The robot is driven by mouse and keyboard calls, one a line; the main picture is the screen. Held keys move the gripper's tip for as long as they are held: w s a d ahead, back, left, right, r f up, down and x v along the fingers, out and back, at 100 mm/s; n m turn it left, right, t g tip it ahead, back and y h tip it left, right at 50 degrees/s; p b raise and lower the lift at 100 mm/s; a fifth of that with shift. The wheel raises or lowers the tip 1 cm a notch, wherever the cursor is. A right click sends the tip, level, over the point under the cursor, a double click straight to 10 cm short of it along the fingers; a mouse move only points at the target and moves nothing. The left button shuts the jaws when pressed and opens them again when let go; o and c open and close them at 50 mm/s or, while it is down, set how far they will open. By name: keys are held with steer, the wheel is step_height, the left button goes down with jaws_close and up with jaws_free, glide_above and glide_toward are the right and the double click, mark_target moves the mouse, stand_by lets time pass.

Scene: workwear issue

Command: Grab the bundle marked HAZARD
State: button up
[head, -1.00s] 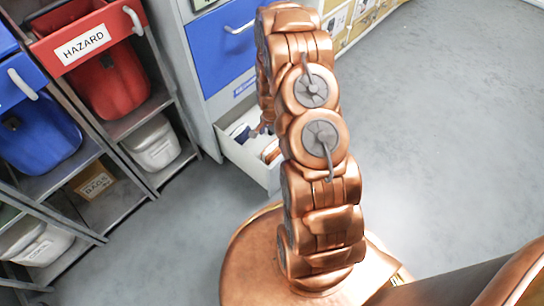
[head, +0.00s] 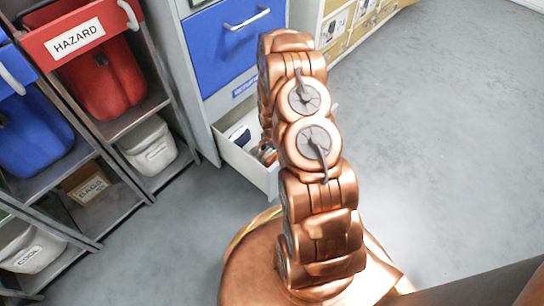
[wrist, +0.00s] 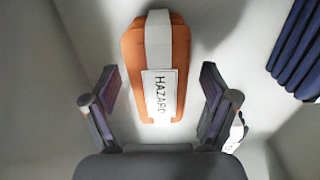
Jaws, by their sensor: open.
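In the wrist view an orange bundle (wrist: 132,53) with a white band and a label reading HAZARD lies in the pale drawer (wrist: 60,130). My gripper (wrist: 160,70) is open, its two fingers on either side of the bundle, with gaps between fingers and bundle. I cannot tell how far the fingertips are above the drawer floor. In the head view the open drawer (head: 233,158) shows beside my copper arm, which hides my gripper and most of the contents.
A dark blue folded bundle (wrist: 297,50) lies at the right of the wrist view. In the head view a red bin labelled HAZARD (head: 105,85), a blue bin (head: 35,140) and a closed blue drawer (head: 235,40) stand around the open drawer. Grey floor (head: 440,130) is clear at right.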

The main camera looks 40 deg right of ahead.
steer(key=shift+c, duration=0.3)
steer(key=c, duration=1.3)
steer(key=shift+r, duration=0.1)
